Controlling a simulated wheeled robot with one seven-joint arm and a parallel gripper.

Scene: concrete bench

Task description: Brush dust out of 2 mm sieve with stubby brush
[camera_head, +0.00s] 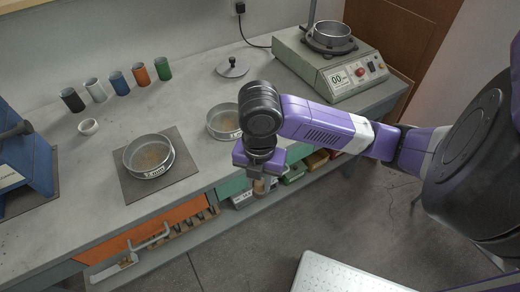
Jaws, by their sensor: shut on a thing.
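A round metal sieve (134,171) sits upright on a dark square mat (186,178) on the bench. Tan dust lies on its mesh, and a small white label on its front is too small to read surely. A second metal sieve (217,129) stands to the right of the mat, partly hidden behind my arm. My gripper (264,187) points down in front of the bench's front edge, right of the mat. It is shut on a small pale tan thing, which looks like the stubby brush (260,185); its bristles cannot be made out.
A blue machine (28,160) is at the left edge. A lid (232,68) and a shaker (345,80) bearing another sieve (331,34) are at the back. Drawers lie below.

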